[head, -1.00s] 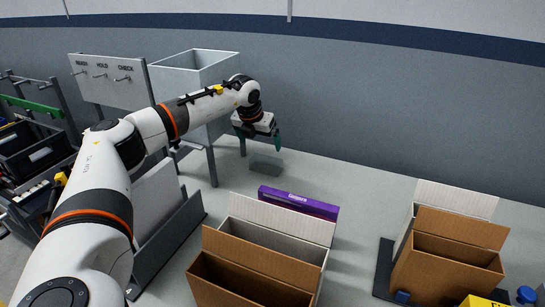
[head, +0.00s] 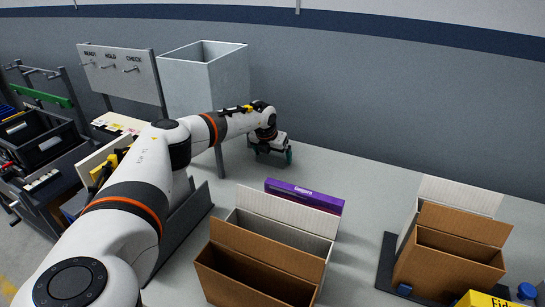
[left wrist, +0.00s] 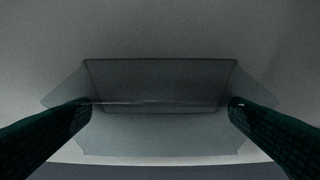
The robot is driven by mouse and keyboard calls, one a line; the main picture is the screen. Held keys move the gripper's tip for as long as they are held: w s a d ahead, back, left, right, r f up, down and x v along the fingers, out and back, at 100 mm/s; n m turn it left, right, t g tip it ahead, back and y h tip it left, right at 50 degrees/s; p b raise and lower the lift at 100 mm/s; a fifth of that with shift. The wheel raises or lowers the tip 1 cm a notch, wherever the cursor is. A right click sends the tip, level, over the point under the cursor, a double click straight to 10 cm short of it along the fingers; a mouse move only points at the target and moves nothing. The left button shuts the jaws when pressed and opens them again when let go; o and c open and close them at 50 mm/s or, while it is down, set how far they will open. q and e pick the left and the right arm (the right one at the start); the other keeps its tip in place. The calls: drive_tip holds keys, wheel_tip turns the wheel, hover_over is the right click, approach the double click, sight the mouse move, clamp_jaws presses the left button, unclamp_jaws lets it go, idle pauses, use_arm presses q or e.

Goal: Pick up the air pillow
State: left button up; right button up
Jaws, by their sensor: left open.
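The air pillow (left wrist: 160,125) shows in the left wrist view as a clear, greyish, see-through form with slanted side flaps, lying on the pale surface. In the head view it is hard to make out under my left gripper (head: 273,155). That gripper is low over the table, behind the purple box. It is open, with its dark green fingers on either side of the pillow in the wrist view (left wrist: 160,108). I cannot tell whether the fingers touch it. My right gripper is not in view.
A purple box (head: 304,196) lies in front of the gripper, with open cardboard boxes (head: 266,262) nearer. A tall grey bin (head: 205,80) on legs stands to the left. More open boxes (head: 448,256) are at right. The table back right is clear.

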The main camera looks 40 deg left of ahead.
use_arm(q)
drive_tip(key=c, duration=0.6)
drive_tip(key=shift+r, duration=0.15)
